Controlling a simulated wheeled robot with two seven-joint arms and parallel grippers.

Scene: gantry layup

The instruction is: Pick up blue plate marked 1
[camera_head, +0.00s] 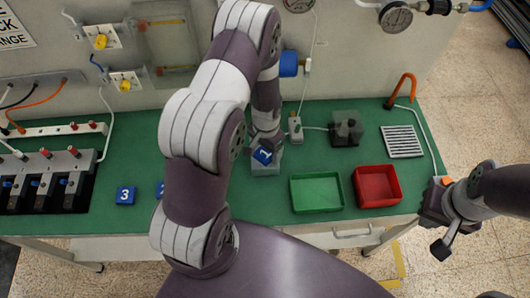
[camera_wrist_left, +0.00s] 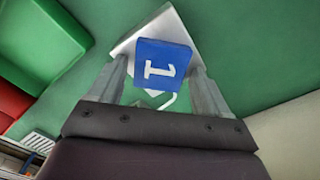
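The blue plate marked 1 (camera_head: 262,156) is at the grey block (camera_head: 265,169) on the green bench. In the left wrist view, the plate (camera_wrist_left: 162,64) lies between the two fingers, over the pale block (camera_wrist_left: 181,20), with its white 1 facing the camera. My left gripper (camera_head: 265,146) is over the block. Its fingers, seen in the left wrist view (camera_wrist_left: 160,80), stand apart on either side of the plate, with a small gap showing on the left. My right gripper (camera_head: 446,222) is open and empty, off the bench's right end.
The blue plate marked 3 (camera_head: 125,195) lies to the left; another blue plate (camera_head: 160,189) is partly hidden by my left arm. A green tray (camera_head: 317,209) and a red tray (camera_head: 378,204) stand at the front right. Behind them are a dark block (camera_head: 346,128) and a slotted plate (camera_head: 402,141).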

